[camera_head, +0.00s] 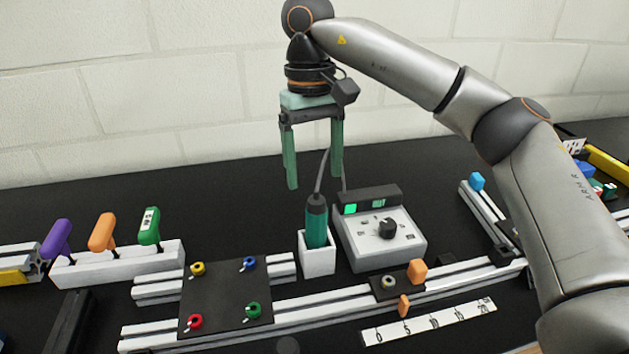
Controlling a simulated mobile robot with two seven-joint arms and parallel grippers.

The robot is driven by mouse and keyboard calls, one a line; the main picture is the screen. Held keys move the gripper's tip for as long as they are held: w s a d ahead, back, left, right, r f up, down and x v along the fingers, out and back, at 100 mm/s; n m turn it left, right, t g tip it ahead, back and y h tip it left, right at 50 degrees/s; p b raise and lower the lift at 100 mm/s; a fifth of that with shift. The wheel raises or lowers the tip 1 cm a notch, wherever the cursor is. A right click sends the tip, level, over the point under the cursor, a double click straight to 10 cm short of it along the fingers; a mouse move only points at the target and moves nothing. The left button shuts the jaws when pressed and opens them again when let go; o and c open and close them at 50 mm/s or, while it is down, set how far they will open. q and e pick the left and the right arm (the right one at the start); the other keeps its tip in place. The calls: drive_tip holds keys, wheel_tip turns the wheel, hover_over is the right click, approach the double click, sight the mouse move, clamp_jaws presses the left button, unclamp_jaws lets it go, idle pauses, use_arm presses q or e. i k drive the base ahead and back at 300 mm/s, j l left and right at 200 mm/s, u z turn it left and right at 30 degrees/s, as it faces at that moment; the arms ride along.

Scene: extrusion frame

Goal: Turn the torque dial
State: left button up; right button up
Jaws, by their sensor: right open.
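The torque dial is a black knob (388,229) on the sloped light-grey face of a control box (410,247). My right gripper (315,182) is open and empty, fingers pointing down. In the picture it is above and to the left of the box, over a green screwdriver; its fingers appear clear of both. The knob is in full view. My left gripper is not in view.
A green powered screwdriver (317,224) stands in a white holder (318,256) beside the box, its cable rising behind. Aluminium rails, a dark plate (226,296) with coloured knobs, and a ruler strip (429,323) lie in front. Purple, orange and green handles (149,227) stand left.

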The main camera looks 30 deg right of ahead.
sight(387, 226)
drive_tip(key=k, duration=1)
